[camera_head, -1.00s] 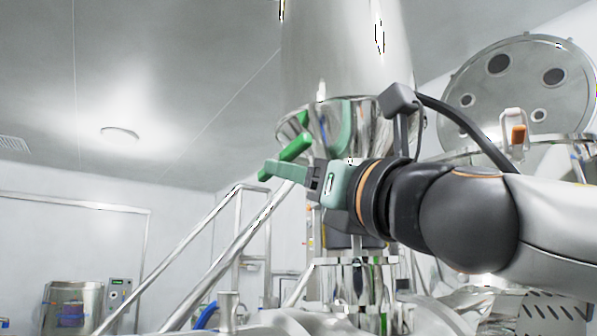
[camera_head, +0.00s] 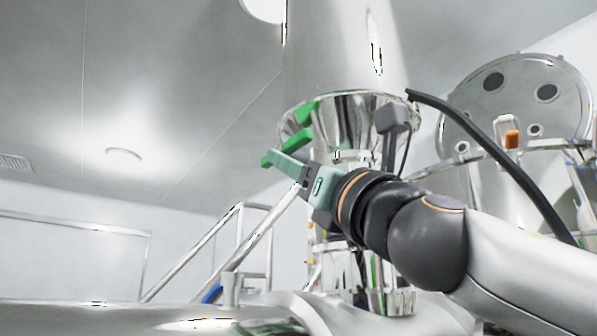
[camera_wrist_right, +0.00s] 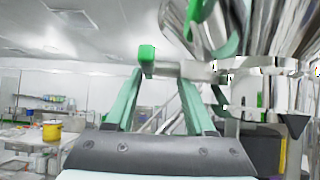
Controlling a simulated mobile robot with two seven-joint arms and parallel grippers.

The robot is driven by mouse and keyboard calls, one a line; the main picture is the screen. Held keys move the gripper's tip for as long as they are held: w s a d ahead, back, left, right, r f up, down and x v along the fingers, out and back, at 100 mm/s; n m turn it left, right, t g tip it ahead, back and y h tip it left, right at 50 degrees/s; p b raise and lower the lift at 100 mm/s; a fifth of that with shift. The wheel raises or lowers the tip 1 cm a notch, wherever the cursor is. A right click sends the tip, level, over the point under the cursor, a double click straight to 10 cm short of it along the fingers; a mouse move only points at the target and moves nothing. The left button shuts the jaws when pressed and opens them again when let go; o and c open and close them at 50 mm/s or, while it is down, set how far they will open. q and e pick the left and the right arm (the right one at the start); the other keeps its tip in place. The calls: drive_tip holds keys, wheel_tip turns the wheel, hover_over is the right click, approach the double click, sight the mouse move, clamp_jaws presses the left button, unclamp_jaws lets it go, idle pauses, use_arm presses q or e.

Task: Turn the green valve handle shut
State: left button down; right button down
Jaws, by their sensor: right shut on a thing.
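The green valve handle (camera_head: 298,140) is a short bar below the steel funnel-shaped vessel, slanting down to the left. My right gripper (camera_head: 274,157) reaches it from the lower right, with pale green fingers shut on it. In the right wrist view, the green handle end (camera_wrist_right: 146,54) sticks up between the fingertips of my right gripper (camera_wrist_right: 160,74), with a metal stem (camera_wrist_right: 195,71) running right from it. The far side of the grip is hidden in the head view. My left gripper is not in view.
The steel vessel (camera_head: 340,50) rises above the handle. A stair rail (camera_head: 215,240) stands at the left, and a round open lid (camera_head: 515,100) at the right. A yellow bucket (camera_wrist_right: 51,131) stands on a bench at the left in the right wrist view.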

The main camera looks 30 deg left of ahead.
drive_tip(key=c, duration=0.5)
unclamp_jaws()
drive_tip(key=shift+d, duration=0.15)
drive_tip(key=b+v, duration=0.5)
drive_tip(key=v, duration=0.7)
drive_tip(key=shift+s+d+f+b, duration=0.1)
drive_tip(key=shift+b, duration=0.2)
